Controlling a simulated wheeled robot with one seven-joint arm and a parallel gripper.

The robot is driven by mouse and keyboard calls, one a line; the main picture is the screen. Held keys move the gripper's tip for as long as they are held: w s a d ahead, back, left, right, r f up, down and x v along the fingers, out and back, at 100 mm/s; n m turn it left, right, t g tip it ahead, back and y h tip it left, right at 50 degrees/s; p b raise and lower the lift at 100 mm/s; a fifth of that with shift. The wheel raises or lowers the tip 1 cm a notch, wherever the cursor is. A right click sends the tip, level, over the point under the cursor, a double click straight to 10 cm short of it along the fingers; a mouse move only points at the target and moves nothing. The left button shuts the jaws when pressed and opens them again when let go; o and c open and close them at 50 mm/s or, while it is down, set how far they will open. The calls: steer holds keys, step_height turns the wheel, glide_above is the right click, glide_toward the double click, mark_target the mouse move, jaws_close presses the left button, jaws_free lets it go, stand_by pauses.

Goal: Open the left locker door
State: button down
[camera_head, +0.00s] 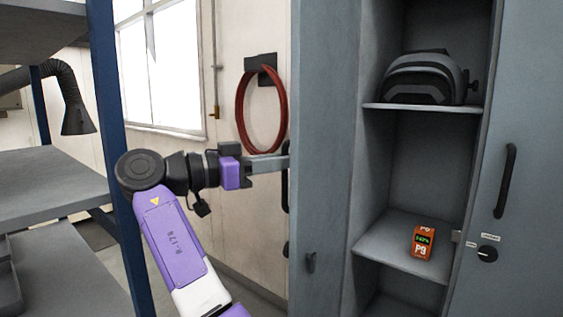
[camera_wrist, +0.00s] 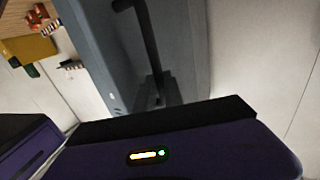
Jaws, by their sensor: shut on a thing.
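The left locker door (camera_head: 325,130) stands wide open, swung out toward the left, with its inner side facing the head camera. Its black bar handle (camera_head: 286,190) shows at the door's far edge, partly hidden behind the door. My gripper (camera_head: 283,159) reaches in from the left and is shut on this handle. In the wrist view, the grey door (camera_wrist: 105,50) and the dark handle (camera_wrist: 145,35) rise above the purple gripper body. The fingertips are not clear there.
The open locker holds a dark welding helmet (camera_head: 425,80) on its upper shelf and an orange device (camera_head: 422,242) on a lower shelf. The right door (camera_head: 525,200) is at the right. A blue-post rack (camera_head: 115,150) stands close left of my arm. A red hose (camera_head: 262,110) hangs on the wall behind.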

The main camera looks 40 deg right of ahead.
steer(key=shift+d+f, duration=0.25)
steer(key=shift+d, duration=0.1)
steer(key=c, duration=1.5)
jaws_free()
steer(key=shift+d, duration=0.1)
steer(key=shift+o, duration=0.2)
steer(key=shift+a+r, duration=0.15)
steer(key=shift+a, duration=0.05)
steer(key=b+v, duration=0.1)
steer(key=v, duration=0.6)
steer(key=shift+a, duration=0.4)
steer(key=shift+w, duration=0.1)
